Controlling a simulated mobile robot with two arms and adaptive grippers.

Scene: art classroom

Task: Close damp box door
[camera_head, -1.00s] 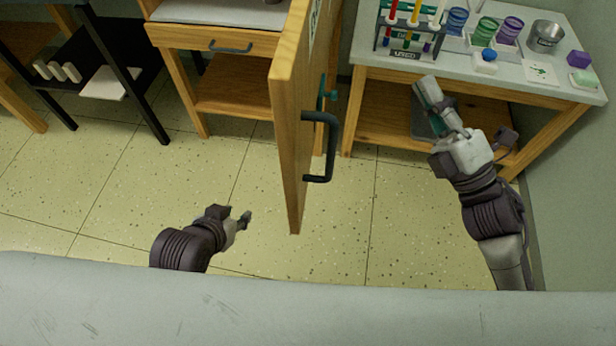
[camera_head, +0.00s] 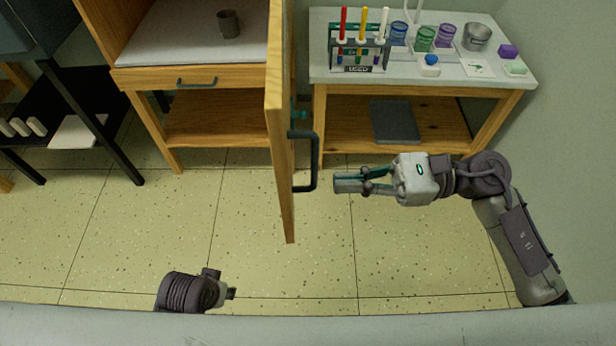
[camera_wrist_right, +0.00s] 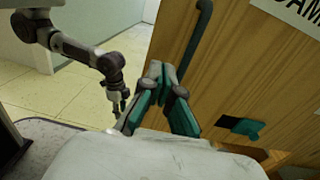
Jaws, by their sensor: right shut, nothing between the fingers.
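The damp box is a wooden cabinet (camera_head: 190,75) with its door (camera_head: 280,130) swung open toward me, seen nearly edge-on in the head view. A dark handle (camera_head: 316,160) is on the door's right face. My right gripper (camera_head: 348,183) is shut and empty, a little to the right of the handle and apart from it. In the right wrist view its fingers (camera_wrist_right: 160,85) point at the door face (camera_wrist_right: 235,70), with the handle (camera_wrist_right: 196,45) just beyond them.
A grey cup (camera_head: 229,24) stands inside the box on a pale slab. To the right, a table (camera_head: 400,72) carries a rack of brushes (camera_head: 360,45), several cups and a metal pail (camera_head: 477,37). The floor before the door is clear.

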